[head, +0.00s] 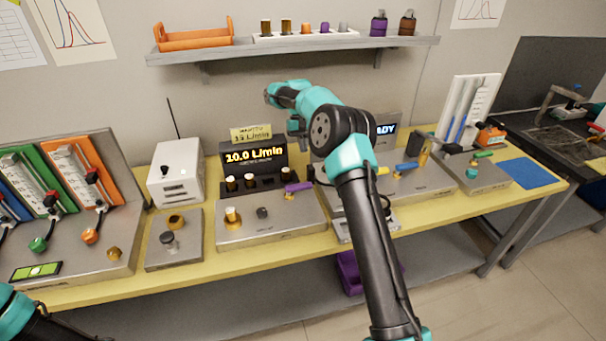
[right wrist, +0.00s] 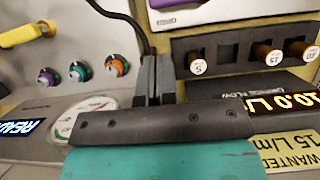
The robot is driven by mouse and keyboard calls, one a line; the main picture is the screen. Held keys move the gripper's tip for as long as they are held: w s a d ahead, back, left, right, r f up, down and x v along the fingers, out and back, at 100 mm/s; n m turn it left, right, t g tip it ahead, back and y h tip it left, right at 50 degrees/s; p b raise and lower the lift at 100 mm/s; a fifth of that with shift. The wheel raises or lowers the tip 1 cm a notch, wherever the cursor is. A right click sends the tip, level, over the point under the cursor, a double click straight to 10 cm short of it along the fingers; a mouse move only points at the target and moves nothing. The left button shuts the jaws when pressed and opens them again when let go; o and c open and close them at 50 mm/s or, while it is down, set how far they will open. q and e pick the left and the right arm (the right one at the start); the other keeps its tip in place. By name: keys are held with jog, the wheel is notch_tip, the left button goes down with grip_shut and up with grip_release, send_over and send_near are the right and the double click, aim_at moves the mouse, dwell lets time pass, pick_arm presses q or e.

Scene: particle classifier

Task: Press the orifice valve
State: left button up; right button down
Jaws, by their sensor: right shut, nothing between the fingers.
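The small valve knobs, white-capped with brown bodies, stand in a row on a dark block (head: 258,186) below the display reading 10.0 L/min (head: 255,157). In the right wrist view they are the knob marked 5 (right wrist: 197,65), the knob marked 15 (right wrist: 268,55) and the knob marked 20 (right wrist: 312,54). I cannot tell whether any is pressed in. My right gripper (right wrist: 153,76) is shut and empty, beside the 5 knob in that picture and apart from it. In the head view my arm largely hides its fingers. My left gripper is out of view.
A sign (head: 250,134) above the display reads wanted 15 L/min. A purple-handled valve (head: 298,187) sits right of the knobs. A READY display (head: 386,129) and a gauge (right wrist: 88,117) are close to my right arm. A shelf (head: 300,47) hangs above.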

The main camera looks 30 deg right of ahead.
aim_at(299, 189)
jog(key=shift+f, duration=0.15)
jog(key=x, duration=0.9)
jog(key=shift+s+a+f, duration=0.1)
jog(key=shift+s+f, duration=0.1)
jog(key=shift+f, duration=0.1)
jog(key=shift+s, duration=0.1)
